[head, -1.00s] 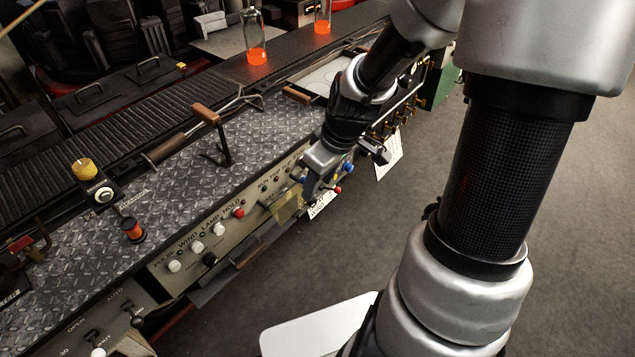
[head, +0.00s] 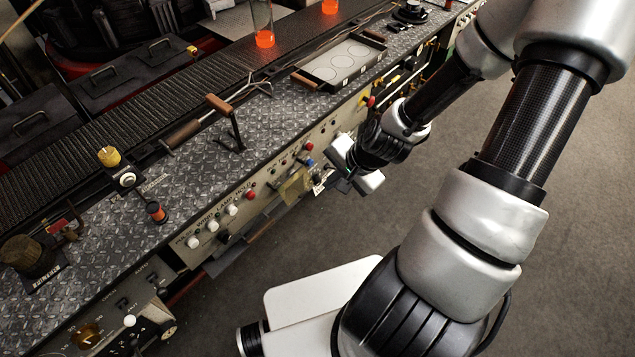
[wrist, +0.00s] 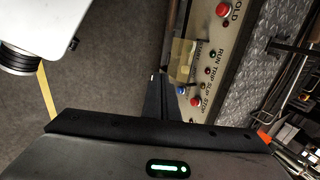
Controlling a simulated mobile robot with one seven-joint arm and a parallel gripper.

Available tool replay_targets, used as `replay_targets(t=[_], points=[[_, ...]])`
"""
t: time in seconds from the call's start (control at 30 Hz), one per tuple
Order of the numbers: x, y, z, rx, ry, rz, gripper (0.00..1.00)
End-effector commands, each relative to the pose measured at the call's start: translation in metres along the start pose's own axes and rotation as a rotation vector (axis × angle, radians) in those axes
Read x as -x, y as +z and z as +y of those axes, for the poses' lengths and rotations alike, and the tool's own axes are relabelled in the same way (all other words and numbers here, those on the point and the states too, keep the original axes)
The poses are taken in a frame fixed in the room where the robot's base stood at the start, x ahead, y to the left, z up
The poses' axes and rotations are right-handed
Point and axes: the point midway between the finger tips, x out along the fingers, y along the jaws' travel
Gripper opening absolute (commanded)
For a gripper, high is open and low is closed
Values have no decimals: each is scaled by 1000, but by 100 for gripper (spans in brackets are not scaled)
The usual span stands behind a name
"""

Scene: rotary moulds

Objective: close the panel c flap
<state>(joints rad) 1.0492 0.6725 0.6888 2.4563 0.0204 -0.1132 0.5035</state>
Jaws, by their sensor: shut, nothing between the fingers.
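A small translucent yellow-brown flap (head: 296,186) is on the sloped front of the console, and I take it to be the panel c flap. It also shows in the wrist view (wrist: 182,55), beside the button panel near a blue button. It seems to stand out from the panel face, but I cannot tell its exact angle. No letter c is readable. My gripper (head: 343,184) is to the right of the flap in the head view, apart from it. In the wrist view the dark fingers (wrist: 157,82) are together and empty, with their tips just below the flap.
The console front carries a red button (wrist: 223,9), a blue button (head: 310,162) and white knobs (head: 232,210). A handled tray (head: 345,62) and an upright handle (head: 236,130) stand on the tread-plate top. The grey floor (head: 240,310) in front is clear.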

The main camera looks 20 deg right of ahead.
Motion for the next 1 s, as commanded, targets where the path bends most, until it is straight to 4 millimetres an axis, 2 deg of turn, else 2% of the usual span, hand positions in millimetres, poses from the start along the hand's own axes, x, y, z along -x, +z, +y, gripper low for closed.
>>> replay_targets(t=[0.5,0.73,1.0], points=[[-102,2,2,5,3,-4,0],[-126,0,-13,6,2,-1,0],[-132,0,-16,5,2,0,0]])
